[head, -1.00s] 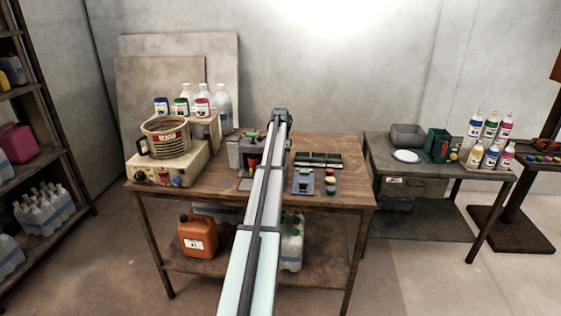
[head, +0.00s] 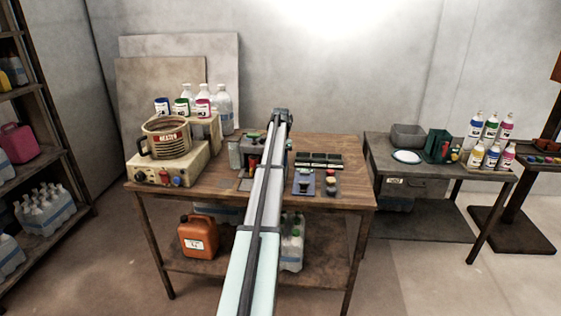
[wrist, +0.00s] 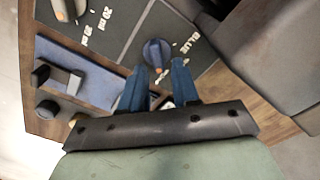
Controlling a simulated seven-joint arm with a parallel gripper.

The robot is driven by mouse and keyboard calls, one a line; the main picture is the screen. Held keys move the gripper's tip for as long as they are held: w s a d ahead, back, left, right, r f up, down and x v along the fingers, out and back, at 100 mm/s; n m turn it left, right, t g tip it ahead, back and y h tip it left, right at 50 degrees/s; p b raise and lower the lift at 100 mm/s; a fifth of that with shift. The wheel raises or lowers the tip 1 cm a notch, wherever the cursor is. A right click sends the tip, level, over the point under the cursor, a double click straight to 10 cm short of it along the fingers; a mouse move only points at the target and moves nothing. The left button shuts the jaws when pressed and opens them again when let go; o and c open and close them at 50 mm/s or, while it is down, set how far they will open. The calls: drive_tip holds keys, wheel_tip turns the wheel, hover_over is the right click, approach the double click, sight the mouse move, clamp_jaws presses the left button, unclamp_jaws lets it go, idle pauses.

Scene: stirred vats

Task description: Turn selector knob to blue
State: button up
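In the wrist view, a round blue-grey knob (wrist: 157,53) with an orange spot sits on a black panel (wrist: 118,38), with white lettering reading BLUE to its right. Where the knob's pointer stands is unclear. In the head view my arm reaches over the wooden table (head: 345,197) and hides the gripper and the knob.
Another knob (wrist: 62,10) sits on the panel near 20 ml lettering. A blue plate (wrist: 75,75) with dark knobs lies to its left, and a grey block (wrist: 265,60) stands close on the right. In the head view, a heater unit (head: 150,176) stands on the table's left.

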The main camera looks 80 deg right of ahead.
drive_tip(key=shift+o, duration=0.5)
wheel_tip(320, 180, up, 14)
idle(0.4)
drive_tip(key=shift+f, duration=0.1)
